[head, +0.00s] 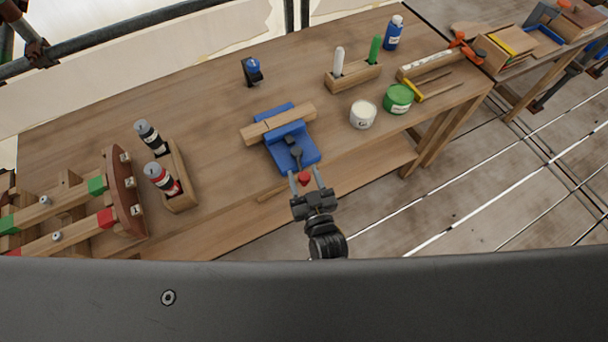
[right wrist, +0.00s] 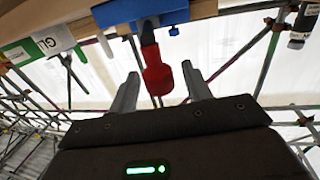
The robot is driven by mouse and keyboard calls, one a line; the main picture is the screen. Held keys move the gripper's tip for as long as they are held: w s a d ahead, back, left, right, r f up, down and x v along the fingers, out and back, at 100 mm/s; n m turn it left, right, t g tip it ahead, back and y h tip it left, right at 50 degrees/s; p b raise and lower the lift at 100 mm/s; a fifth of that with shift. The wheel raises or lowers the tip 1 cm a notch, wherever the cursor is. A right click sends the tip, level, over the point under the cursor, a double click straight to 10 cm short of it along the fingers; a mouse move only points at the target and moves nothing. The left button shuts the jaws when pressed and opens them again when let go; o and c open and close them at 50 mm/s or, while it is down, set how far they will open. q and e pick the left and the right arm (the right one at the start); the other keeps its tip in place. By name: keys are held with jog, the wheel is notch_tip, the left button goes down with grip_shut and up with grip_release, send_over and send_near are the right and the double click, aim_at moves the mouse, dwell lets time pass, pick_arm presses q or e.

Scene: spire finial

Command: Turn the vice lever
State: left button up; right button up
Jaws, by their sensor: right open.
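A blue vice (head: 308,152) stands at the front edge of the wooden workbench, with a piece of wood (head: 277,124) lying across it between its jaws. Its dark lever with a red end (head: 304,178) points toward me. In the right wrist view the red lever end (right wrist: 155,74) hangs between the two fingers, with the blue vice body (right wrist: 140,14) above it. My right gripper (head: 305,180) is open around the red end; it also shows in the right wrist view (right wrist: 160,92). I cannot tell whether a finger touches it. My left gripper is not in view.
A white tin (head: 363,114) and a green tin (head: 398,99) stand right of the vice. A wooden holder (head: 180,182) with bottles is at the left. A block with white and green markers (head: 353,77) stands behind. The bench (head: 220,120) is clear left of the vice.

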jog(key=b+v, duration=0.3)
jog(key=v, duration=0.7)
jog(key=shift+s, duration=0.3)
jog(key=shift+c, duration=0.3)
